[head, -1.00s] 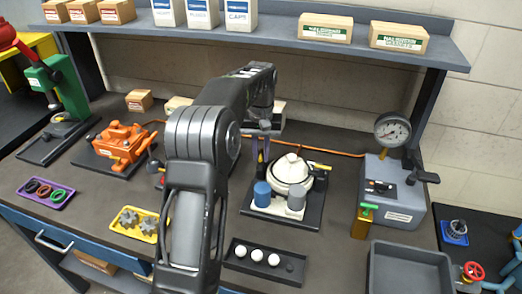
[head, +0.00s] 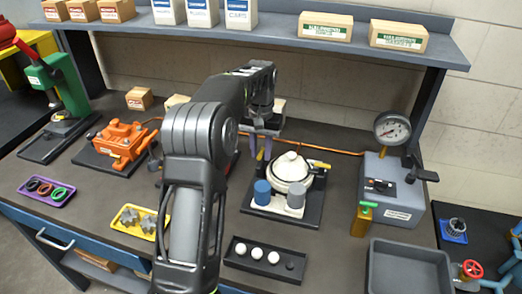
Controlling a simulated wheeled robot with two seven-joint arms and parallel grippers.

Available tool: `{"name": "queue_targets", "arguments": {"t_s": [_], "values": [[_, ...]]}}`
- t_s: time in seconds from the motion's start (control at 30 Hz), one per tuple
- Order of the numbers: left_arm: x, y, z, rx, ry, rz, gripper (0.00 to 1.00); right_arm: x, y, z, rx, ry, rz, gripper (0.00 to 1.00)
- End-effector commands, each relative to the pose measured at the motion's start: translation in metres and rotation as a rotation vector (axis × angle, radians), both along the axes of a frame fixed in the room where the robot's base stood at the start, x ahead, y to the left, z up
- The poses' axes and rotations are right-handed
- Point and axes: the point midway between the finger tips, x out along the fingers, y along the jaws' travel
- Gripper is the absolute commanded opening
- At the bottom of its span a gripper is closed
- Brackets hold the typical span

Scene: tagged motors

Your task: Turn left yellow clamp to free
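A white round device with a domed lid (head: 291,170) sits on a dark base plate, with a blue cylinder (head: 262,192) and a grey cylinder (head: 296,196) at its front. A yellow clamp (head: 320,165) shows at its right side. The left yellow clamp is not clearly visible; my gripper and arm cover that side. My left gripper (head: 261,148) points down at the device's back left edge. My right gripper is out of view.
An orange motor unit (head: 122,142) stands to the left, a grey gauge box (head: 392,192) to the right. A black tray with white balls (head: 265,261) lies in front, beside a large grey bin (head: 410,268). A shelf (head: 275,32) overhangs the back.

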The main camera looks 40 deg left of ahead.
Motion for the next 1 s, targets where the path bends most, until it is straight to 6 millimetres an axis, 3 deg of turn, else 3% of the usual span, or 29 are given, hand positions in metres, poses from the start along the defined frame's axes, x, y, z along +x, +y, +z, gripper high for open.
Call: {"name": "queue_targets", "arguments": {"t_s": [0.1, 0.47, 0.63, 0.8, 1.0], "values": [[0.0, 0.0, 0.0, 0.0, 0.0, 0.001, 0.38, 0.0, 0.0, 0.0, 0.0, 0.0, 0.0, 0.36], [0.0, 0.0, 0.005, 0.0, -0.001, 0.001, 0.38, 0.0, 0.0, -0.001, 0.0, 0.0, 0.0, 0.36], [0.001, 0.0, 0.025, 0.0, -0.004, 0.001, 0.38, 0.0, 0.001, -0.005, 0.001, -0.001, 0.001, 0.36], [0.001, 0.0, 0.06, 0.001, -0.002, 0.001, 0.38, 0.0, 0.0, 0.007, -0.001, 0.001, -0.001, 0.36], [0.0, -0.001, 0.077, 0.001, 0.001, 0.0, 0.38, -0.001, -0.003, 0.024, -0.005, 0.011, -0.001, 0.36]]}}
